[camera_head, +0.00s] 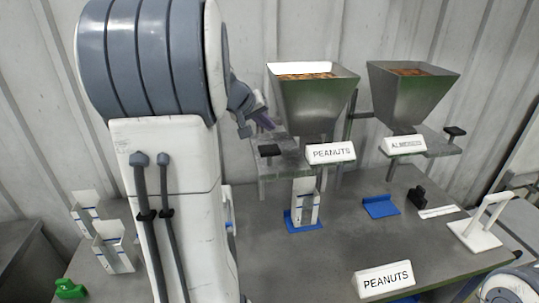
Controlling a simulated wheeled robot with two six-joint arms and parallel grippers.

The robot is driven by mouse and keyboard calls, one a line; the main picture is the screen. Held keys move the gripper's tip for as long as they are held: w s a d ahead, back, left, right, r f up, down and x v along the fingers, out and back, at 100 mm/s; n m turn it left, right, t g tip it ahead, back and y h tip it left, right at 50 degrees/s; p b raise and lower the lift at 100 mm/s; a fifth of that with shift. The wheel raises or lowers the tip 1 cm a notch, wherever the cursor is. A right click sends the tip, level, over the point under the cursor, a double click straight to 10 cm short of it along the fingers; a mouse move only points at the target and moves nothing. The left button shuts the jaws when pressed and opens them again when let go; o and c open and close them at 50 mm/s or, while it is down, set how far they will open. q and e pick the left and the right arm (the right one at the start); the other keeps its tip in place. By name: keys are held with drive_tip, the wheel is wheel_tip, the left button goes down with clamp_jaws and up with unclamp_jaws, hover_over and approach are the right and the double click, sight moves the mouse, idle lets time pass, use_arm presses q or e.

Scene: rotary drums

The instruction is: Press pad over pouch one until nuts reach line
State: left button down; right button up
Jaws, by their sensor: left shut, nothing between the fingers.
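My left gripper (262,122) is shut and empty, its dark tips just above and slightly left of the black pad (269,151). A small gap seems to show between them. The pad sits on a metal ledge left of the peanuts hopper (314,100), which has brown nuts at its top. Below the hopper, a white pouch (306,204) stands upright on a blue base (303,226). Its blue line is visible, but I cannot tell the nut level inside. My right gripper is out of view; part of my right arm shows at the lower right corner.
The almonds hopper (410,95) stands right, with its own black pad (455,132) and an empty blue base (380,206) below. Two white pouches (115,247) and a green object (70,289) are at left. A white handled stand (476,234) and a PEANUTS sign (385,280) are at right.

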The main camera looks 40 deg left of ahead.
sight(268, 150)
use_arm(q)
wheel_tip(268, 150, down, 3)
drive_tip(key=shift+f+b, duration=0.1)
drive_tip(key=shift+b, duration=1)
drive_tip(key=shift+f+b, duration=0.4)
drive_tip(key=shift+b, duration=0.05)
idle(0.7)
drive_tip(key=shift+f+b, duration=0.4)
drive_tip(key=shift+b, duration=0.2)
drive_tip(key=shift+f+b, duration=1.7)
drive_tip(key=shift+b, duration=0.2)
idle(1.3)
drive_tip(key=shift+r, duration=0.1)
drive_tip(key=shift+r+p, duration=1.4)
drive_tip(key=shift+r, duration=0.65)
